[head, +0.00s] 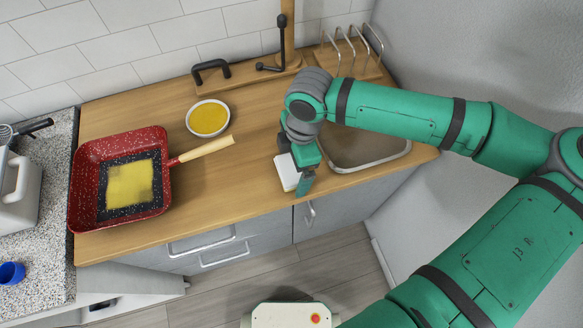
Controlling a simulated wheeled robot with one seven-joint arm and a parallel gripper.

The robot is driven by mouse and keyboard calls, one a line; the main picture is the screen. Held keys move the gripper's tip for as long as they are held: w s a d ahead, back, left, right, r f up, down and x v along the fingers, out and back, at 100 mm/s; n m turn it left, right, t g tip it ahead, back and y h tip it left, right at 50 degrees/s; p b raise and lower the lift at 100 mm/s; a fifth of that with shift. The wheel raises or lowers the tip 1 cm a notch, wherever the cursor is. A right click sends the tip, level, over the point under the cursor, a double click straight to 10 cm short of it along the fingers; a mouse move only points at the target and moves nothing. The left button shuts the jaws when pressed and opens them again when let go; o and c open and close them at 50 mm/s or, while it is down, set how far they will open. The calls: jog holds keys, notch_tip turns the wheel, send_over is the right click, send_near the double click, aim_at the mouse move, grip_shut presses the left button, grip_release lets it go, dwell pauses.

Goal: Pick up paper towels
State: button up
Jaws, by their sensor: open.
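A small white block-like thing (287,172), possibly the paper towels, is on the wooden counter near its front edge, left of the sink. My gripper (303,180) is right at it, pointing down, and is open. The green gripper body covers the right side of the white thing. I cannot tell from this view whether the fingers are around it or beside it. No other thing that looks like paper towels shows.
A red square pan (88,172) with yellow content sits at the left, its handle pointing right. A bowl of yellow food (209,118) stands behind. The sink (368,151) is under my arm. A wire rack (347,62) and faucet (271,67) stand at the back.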

jog(key=shift+f, duration=0.15)
jog(key=c, duration=1.2)
jog(key=shift+r, duration=0.2)
